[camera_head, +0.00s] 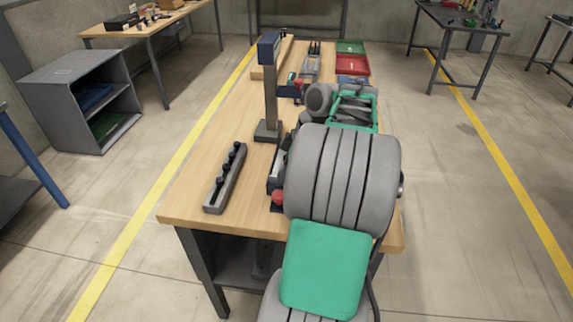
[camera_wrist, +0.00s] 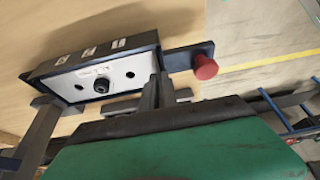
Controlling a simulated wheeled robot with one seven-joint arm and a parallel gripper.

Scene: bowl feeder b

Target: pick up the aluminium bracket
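I cannot pick out the aluminium bracket with certainty in either view. In the wrist view, my gripper (camera_wrist: 162,92) shows as grey finger parts close together beyond a dark bar and my green housing. They are beside a black box (camera_wrist: 115,62) with a pale front, a dark knob and holes. I cannot tell whether the fingers are shut or hold anything. In the head view, my arm covers the right side of the workbench (camera_head: 215,130) and hides the gripper.
A red button (camera_wrist: 205,67) sits on a dark plate right of the box. A blue-topped post (camera_head: 270,90) stands on the bench, with a grey rail with black knobs (camera_head: 226,178) to its left. Red (camera_head: 352,65) and green (camera_head: 350,47) bins stand at the far end.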

